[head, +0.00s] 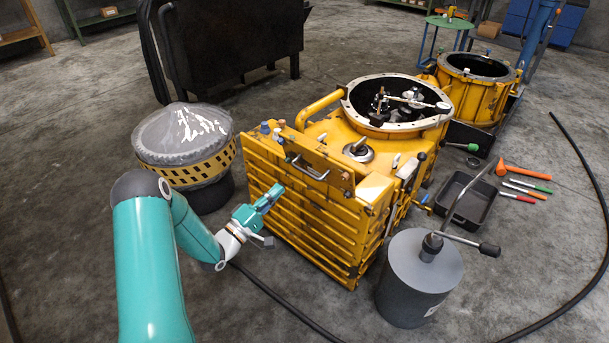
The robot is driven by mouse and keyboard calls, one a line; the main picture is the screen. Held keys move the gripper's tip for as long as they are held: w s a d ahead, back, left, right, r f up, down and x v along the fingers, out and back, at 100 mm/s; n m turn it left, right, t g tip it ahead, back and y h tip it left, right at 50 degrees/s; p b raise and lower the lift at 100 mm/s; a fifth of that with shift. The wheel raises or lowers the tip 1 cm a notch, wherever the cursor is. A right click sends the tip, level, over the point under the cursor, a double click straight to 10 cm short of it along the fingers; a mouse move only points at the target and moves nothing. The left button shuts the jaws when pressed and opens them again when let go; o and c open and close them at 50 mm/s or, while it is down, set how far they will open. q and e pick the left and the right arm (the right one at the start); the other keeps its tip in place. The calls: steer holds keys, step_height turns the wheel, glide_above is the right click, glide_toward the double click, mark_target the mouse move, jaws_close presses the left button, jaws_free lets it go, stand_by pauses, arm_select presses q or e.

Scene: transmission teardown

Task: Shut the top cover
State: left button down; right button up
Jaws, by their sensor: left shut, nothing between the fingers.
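The yellow gearbox case (300,220) stands on the floor in the middle of the view, its ribbed side towards me. The top cover looks like the yellow panel (325,183) with a metal bar handle (308,168) at the case's near upper edge. It appears raised and tilted, with its handle face towards me; its exact angle and its hinge are unclear. My left gripper (272,194) is shut and empty, in front of the ribbed side and below the handle. Whether its tip touches the case I cannot tell. My right gripper is not in view.
A round part under grey wrap (184,133) stands left of the case. A grey canister (415,283) with a lever stands at the near right. A black tray (465,203) and several hand tools lie on the right. A dark hose crosses the floor.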

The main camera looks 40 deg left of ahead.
mark_target(313, 152)
arm_select(q)
steer(key=b+x, duration=0.1)
steer(key=x, duration=1.2)
steer(key=shift+w+a+f+b, duration=0.1)
steer(key=shift+w+a+b, duration=0.05)
steer(key=shift+w+b, duration=0.25)
